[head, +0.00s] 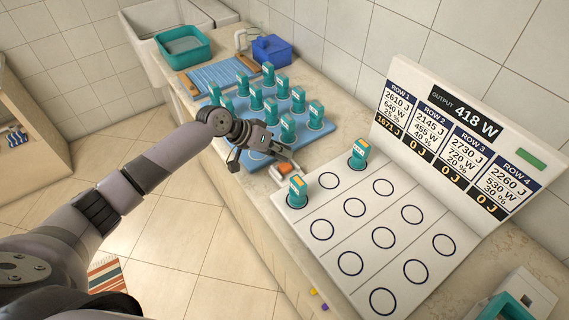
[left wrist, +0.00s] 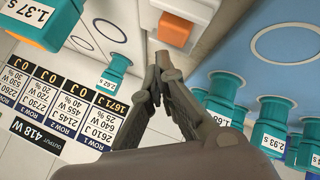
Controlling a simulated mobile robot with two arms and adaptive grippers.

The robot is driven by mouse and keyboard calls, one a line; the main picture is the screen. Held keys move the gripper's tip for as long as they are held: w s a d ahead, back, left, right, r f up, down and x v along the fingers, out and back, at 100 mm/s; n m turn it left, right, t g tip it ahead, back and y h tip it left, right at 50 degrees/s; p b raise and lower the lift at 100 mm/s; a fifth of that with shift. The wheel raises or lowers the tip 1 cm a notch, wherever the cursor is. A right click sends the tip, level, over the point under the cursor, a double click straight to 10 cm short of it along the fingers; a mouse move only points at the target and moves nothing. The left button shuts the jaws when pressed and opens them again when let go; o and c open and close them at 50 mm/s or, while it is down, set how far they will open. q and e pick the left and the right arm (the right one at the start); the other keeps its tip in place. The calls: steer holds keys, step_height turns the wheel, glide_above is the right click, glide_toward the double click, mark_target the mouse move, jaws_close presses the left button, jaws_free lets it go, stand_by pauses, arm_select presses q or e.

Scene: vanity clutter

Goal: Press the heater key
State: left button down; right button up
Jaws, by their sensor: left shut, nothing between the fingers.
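The heater key appears to be the small orange-red key (head: 285,169) on a pale base at the near left corner of the white board (head: 330,272). In the left wrist view, the orange-brown key (left wrist: 174,29) lies just beyond my fingertips. My left gripper (head: 291,163) is shut and empty, its fingertips pointing down right at the key. The left wrist view shows its fingers (left wrist: 168,72) closed together close to the key; I cannot tell whether they touch it. My right gripper is out of view.
Teal blocks stand close by on the white board, one (head: 297,191) beside the key and another (head: 358,154) farther back. Several more stand on the blue board (head: 262,160). The upright display panel (head: 440,140) reads 418 W output. A sink and teal basin (head: 184,48) are behind.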

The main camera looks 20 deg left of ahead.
mark_target(283, 164)
arm_select(q)
step_height(283, 164, up, 6)
steer(key=p, duration=0.5)
steer(key=shift+p, duration=0.35)
